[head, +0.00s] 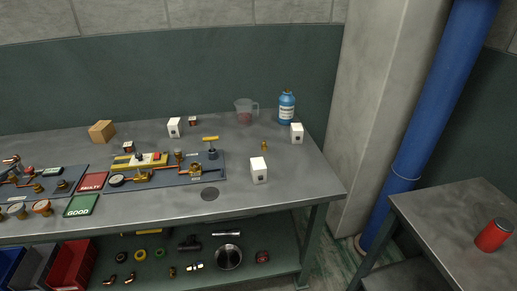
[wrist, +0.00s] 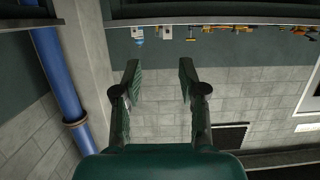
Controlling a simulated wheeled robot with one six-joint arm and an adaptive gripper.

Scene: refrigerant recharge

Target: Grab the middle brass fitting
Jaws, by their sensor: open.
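A small upright brass fitting (head: 264,145) stands on the right part of the workbench, between two white boxes. More brass fittings sit on the blue-grey panel, one of them near its middle (head: 142,175). I cannot tell which of these is the middle one. In the wrist view my gripper (wrist: 159,65) is open and empty, its two fingers apart with wall behind them. That view looks upside down, and the bench items show small along its top, well away from the fingers. My gripper is not in the head view.
White boxes (head: 259,170), a blue bottle (head: 286,108), a clear jug (head: 245,112) and a cardboard box (head: 102,131) stand on the workbench (head: 290,200). Its lower shelf holds loose parts. A side table (head: 450,215) with a red can (head: 494,235) and a blue pipe (head: 430,120) are at right.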

